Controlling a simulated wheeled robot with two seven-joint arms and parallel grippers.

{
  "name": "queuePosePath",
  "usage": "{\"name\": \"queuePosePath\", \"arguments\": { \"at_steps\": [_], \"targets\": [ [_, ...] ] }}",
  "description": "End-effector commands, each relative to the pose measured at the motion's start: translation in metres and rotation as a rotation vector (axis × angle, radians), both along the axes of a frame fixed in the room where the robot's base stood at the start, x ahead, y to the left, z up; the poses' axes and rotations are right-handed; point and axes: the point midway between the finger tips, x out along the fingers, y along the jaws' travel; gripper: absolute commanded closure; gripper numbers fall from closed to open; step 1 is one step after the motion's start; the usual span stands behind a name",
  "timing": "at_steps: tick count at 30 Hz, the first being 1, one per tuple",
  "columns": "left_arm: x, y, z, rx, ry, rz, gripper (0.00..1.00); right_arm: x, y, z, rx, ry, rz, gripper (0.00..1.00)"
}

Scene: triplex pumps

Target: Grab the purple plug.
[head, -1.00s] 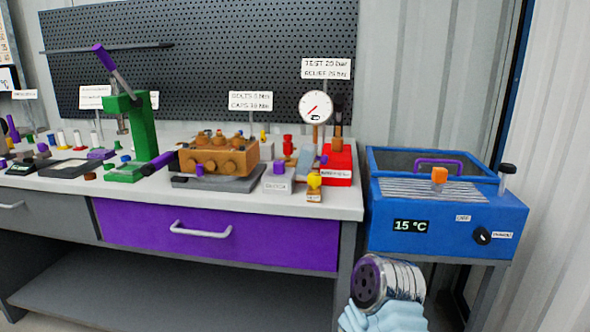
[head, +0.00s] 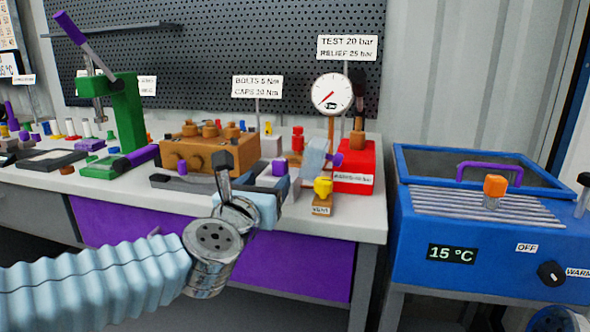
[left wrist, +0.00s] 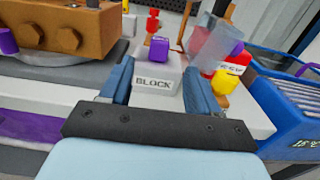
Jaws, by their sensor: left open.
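A small purple plug (head: 280,167) sits on top of a white block labelled BLOCK. In the left wrist view the purple plug (left wrist: 158,50) and the block (left wrist: 153,81) show between my fingers. My left gripper (head: 262,186) is open, its two blue fingers spread on either side of the near part of the block. The plug is beyond the fingertips, and nothing is held. In the head view my gripper hides much of the block. My right gripper is not in view.
An orange pump body (head: 210,150) with another purple piece (head: 181,168) stands to the left. On the right are a yellow-topped fitting (head: 323,188), a red box (head: 354,172) and a pressure gauge (head: 332,94). A blue bath (head: 480,235) stands beyond the bench edge.

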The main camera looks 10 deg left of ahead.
Motion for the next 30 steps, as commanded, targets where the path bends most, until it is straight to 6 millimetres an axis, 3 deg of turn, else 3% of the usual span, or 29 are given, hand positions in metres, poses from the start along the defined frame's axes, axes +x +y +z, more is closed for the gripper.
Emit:
{"name": "queuePosePath", "arguments": {
  "at_steps": [4,11,19,29,30],
  "targets": [
    [0.031,-0.001,0.0,0.003,0.003,-0.001,0.38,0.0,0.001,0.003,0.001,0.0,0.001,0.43],
    [0.052,-0.002,0.0,0.004,0.001,-0.001,0.38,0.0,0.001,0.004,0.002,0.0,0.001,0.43],
    [0.095,-0.003,0.0,0.005,0.003,0.0,0.38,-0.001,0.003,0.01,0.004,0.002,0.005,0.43],
    [0.104,-0.003,-0.001,0.005,0.002,-0.001,0.38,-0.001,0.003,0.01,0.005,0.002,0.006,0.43],
    [0.104,-0.003,-0.001,0.005,0.002,-0.001,0.43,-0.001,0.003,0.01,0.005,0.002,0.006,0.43]
  ]
}}
